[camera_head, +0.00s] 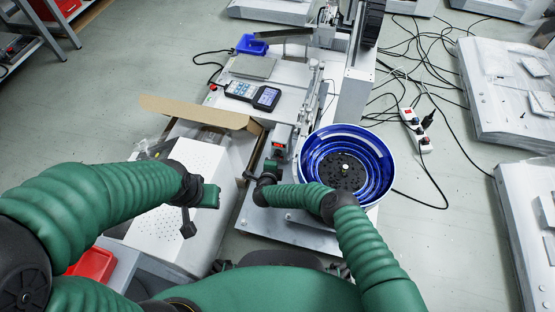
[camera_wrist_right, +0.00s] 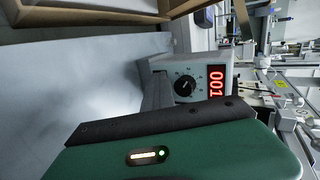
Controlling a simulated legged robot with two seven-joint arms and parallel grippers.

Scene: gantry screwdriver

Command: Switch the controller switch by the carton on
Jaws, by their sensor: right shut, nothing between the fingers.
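The controller (camera_head: 281,136) is a small grey box with a red display, between the open carton (camera_head: 205,112) and the blue bowl. In the right wrist view the controller (camera_wrist_right: 200,66) shows a black knob (camera_wrist_right: 185,85) and a lit red display (camera_wrist_right: 216,82) reading 001, turned sideways. I cannot make out its switch. My right gripper (camera_head: 270,168) is shut and empty, just in front of the controller; whether it touches is unclear. My left gripper (camera_head: 189,222) hangs over the white perforated box, away from the controller; its finger opening is unclear.
The blue bowl feeder (camera_head: 376,150) stands close to the right of my right gripper. A handheld device (camera_head: 253,95) and blue bin (camera_head: 251,45) lie farther back. A power strip (camera_head: 416,130) and cables lie on the floor at right. A red bin (camera_head: 92,265) is at lower left.

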